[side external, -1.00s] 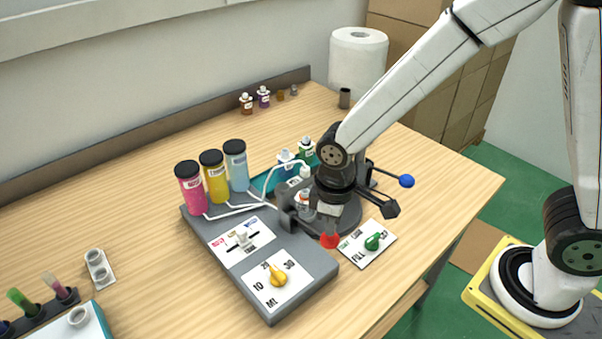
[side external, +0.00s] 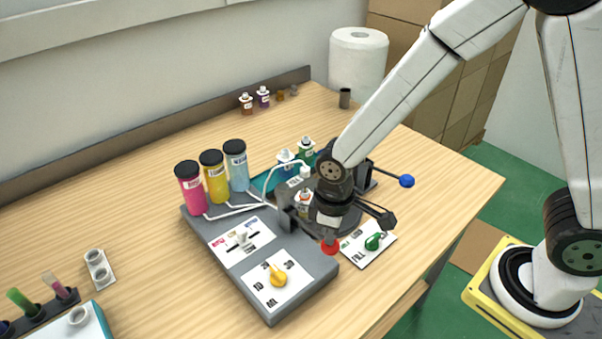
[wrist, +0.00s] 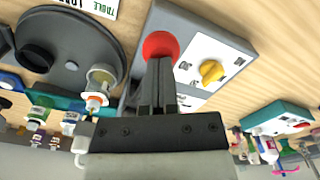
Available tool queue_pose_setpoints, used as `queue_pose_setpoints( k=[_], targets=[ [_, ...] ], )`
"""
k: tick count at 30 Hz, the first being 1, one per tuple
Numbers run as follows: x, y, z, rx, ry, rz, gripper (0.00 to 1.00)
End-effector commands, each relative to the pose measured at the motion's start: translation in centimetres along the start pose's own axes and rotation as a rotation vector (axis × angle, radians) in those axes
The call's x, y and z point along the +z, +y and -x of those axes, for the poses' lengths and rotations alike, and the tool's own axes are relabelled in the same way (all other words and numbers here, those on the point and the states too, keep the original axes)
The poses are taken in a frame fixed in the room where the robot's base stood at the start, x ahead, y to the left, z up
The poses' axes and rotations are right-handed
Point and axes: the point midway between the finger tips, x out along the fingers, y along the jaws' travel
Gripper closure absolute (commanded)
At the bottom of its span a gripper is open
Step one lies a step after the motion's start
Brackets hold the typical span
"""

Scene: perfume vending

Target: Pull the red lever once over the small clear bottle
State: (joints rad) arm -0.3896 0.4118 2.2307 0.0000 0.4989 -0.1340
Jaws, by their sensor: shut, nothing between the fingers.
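The red lever's ball knob (side external: 331,248) is at the right edge of the grey dispenser, below my gripper (side external: 331,236). In the wrist view my gripper (wrist: 160,62) has its two fingers together and empty, with the tips against or just in front of the red ball (wrist: 160,45). I cannot tell for certain whether they touch. The lever's shaft is hidden. A small clear bottle (side external: 304,204) stands on the dark turntable, just left of my wrist and partly hidden. It seems to be the clear bottle with an orange tint (wrist: 102,80) in the wrist view.
The dispenser has a yellow dial (side external: 278,276) and a slider (side external: 242,239). A green knob (side external: 373,242) sits on a white plate to the right. A blue-ball lever (side external: 407,181) sticks out behind. Pink, yellow and blue cylinders (side external: 214,178) stand left.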

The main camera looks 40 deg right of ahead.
Motion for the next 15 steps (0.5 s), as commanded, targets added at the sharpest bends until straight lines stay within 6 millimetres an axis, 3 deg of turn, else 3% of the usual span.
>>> queue_pose_setpoints(
  k=[15],
  targets=[
    [0.0, 0.0, -1.5, 0.000, 0.000, 0.000, 1.00]
  ],
)
